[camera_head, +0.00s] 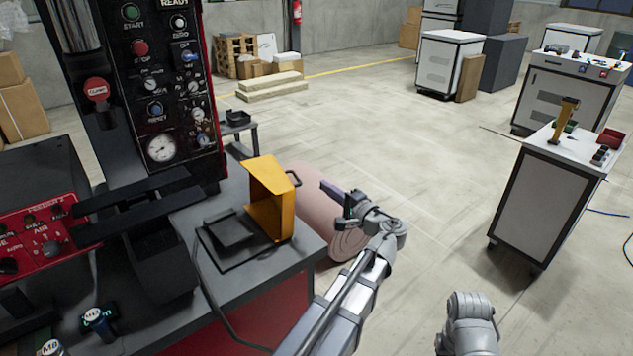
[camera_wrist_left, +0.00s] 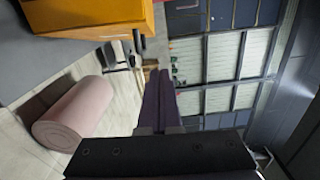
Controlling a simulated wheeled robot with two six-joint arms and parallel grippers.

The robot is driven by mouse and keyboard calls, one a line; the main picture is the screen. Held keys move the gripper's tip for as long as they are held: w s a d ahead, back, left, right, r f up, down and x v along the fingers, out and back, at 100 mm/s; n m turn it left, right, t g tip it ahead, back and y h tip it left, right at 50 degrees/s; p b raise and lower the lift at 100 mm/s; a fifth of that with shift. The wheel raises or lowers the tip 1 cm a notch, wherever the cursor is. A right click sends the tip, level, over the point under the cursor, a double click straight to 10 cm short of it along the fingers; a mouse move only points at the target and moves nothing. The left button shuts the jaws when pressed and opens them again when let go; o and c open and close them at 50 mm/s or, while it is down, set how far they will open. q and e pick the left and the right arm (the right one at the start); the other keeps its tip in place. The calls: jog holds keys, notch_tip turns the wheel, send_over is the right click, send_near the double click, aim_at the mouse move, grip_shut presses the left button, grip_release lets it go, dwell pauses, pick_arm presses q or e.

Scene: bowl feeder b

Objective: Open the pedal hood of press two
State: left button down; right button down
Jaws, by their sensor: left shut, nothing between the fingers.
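The yellow pedal hood (camera_head: 284,212) stands raised on the corner of the grey bench, with its open side toward the black pedal (camera_head: 232,230). The pedal is uncovered on its dark base plate. The hood's black handle (camera_head: 295,179) is on its far right side. The hood also shows at the top of the left wrist view (camera_wrist_left: 95,18), with the handle (camera_wrist_left: 139,40) below its edge. My left gripper (camera_head: 331,189) is shut and empty, right of the hood and apart from it. Its closed fingers (camera_wrist_left: 160,98) show in the wrist view. My right gripper is out of view.
A black control panel (camera_head: 160,100) and a red control box (camera_head: 40,235) stand left of the pedal. A pink roll (camera_head: 345,240) lies on the floor behind my left gripper. A white-topped cart (camera_head: 545,190) stands at right, with clear floor between.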

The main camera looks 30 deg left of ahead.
pick_arm(q)
jog(key=shift+v, duration=0.85)
jog(key=shift+s, duration=0.15)
